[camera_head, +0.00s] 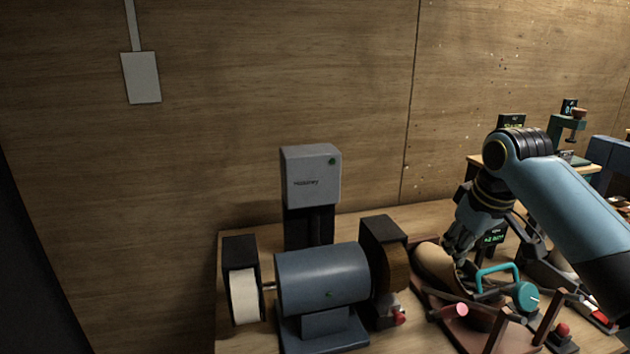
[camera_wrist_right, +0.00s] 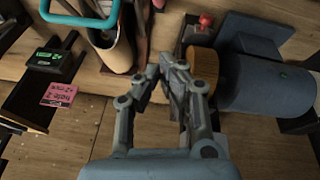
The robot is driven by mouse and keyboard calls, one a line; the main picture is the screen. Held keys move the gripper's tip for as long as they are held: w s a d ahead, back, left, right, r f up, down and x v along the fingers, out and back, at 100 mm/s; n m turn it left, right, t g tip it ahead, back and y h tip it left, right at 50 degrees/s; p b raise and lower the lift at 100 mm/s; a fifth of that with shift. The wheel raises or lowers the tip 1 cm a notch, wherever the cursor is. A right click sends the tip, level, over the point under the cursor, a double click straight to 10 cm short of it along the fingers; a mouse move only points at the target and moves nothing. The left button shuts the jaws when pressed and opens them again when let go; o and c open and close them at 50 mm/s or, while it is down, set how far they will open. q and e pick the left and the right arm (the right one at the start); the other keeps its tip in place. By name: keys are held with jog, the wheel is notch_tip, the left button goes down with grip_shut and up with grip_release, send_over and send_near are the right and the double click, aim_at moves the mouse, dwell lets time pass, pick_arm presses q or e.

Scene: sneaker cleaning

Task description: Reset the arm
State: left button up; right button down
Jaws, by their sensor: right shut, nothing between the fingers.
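My right gripper (camera_head: 455,245) reaches in from the right in the head view and hangs above the shoe area. In the right wrist view my right gripper (camera_wrist_right: 165,72) has its fingertips together with nothing between them. A tan shoe-like object (camera_head: 433,262) lies just below it on a reddish-brown stand; how far the fingertips are above it is hard to tell. It also shows in the right wrist view (camera_wrist_right: 112,50), beside the fingertips. My left gripper is not in view.
A blue bench grinder (camera_head: 322,278) with a white wheel (camera_head: 244,296) and a brown wheel (camera_head: 391,262) stands left of the gripper. A teal handle (camera_head: 497,272) and a red button (camera_head: 562,329) are close by. A pink note (camera_wrist_right: 58,94) lies in the wrist view.

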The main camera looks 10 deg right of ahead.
jog(key=s+a+f, duration=0.3)
jog(key=s, duration=0.4)
jog(key=s+a+f, duration=0.2)
jog(key=s, duration=0.5)
jog(key=s+a+r+m, duration=0.1)
jog(key=s+a, duration=0.1)
jog(key=s, duration=0.6)
jog(key=s+a+r+m, duration=0.1)
jog(key=s+r, duration=0.1)
jog(key=s, duration=0.5)
notch_tip(320, 180, down, 34)
jog(key=s+d+g+b, duration=0.1)
jog(key=d+b, duration=0.1)
jog(key=b, duration=0.8)
pick_arm(q)
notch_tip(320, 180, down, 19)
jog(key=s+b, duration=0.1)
jog(key=b, duration=0.8)
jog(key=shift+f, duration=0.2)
pick_arm(e)
jog(key=s+f+g, duration=0.1)
jog(key=s+f, duration=0.9)
jog(key=f, duration=0.4)
jog(key=s+d+f+g, duration=0.1)
jog(key=s+f, duration=0.8)
jog(key=f, duration=0.5)
jog(key=shift+s+d+m, duration=0.2)
jog(key=shift+s+m, duration=0.1)
jog(key=shift+s, duration=0.1)
